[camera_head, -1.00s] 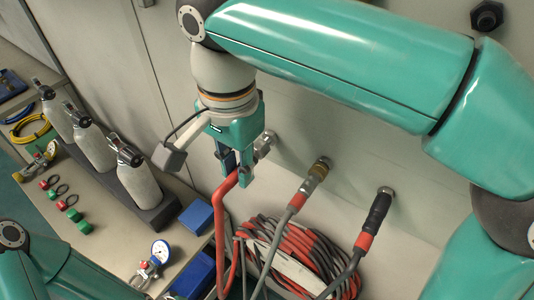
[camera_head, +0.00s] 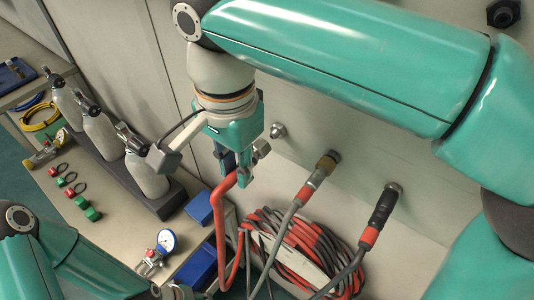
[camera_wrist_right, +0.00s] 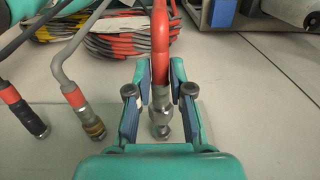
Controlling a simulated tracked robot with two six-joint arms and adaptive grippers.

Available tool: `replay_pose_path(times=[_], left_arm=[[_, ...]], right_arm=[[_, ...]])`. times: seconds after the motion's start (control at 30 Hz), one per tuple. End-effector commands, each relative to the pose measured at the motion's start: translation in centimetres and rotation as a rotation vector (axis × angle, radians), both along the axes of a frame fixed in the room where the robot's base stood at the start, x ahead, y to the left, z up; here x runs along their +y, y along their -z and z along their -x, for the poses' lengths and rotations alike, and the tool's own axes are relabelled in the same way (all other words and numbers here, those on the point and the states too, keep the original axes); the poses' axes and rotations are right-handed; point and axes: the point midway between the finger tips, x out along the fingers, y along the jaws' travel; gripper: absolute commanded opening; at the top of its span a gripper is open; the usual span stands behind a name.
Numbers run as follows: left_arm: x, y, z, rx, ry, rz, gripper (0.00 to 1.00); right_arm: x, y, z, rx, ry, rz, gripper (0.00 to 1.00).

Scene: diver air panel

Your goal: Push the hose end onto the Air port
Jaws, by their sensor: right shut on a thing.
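My right gripper (camera_head: 236,170) is shut on the red hose (camera_head: 222,225), near its end, in front of the panel. The metal hose end (camera_head: 261,149) sticks out past the fingers toward the panel. In the right wrist view the hose end (camera_wrist_right: 160,117) sits between the two fingers (camera_wrist_right: 160,98). A bare metal port (camera_head: 278,130), the leftmost of the row, is just beyond the hose end, with a small gap between them. I cannot read any label on it. My left arm shows at lower left, but its gripper is out of frame.
Two ports to the right carry grey hoses, one with a brass fitting (camera_head: 326,163), one with a black connector (camera_head: 383,206). A red and grey hose coil (camera_head: 300,245) hangs below. Grey cylinders (camera_head: 146,175) and a gauge (camera_head: 166,240) are on the left bench.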

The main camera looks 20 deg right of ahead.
Motion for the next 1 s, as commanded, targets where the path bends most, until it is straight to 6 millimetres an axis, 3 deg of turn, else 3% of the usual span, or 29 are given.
replay_pose_path(times=[0.47, 1.0], left_arm=[[0.0, -0.1, 0.0, 0.000, 0.000, 0.000, 0.40], [0.0, -0.5, 0.0, 0.000, 0.000, 0.000, 0.40]], right_arm=[[0.4, -0.1, 0.3, -0.001, -0.001, -0.001, 0.00], [3.7, 0.0, 2.8, 0.000, -0.001, 0.000, 0.00]])
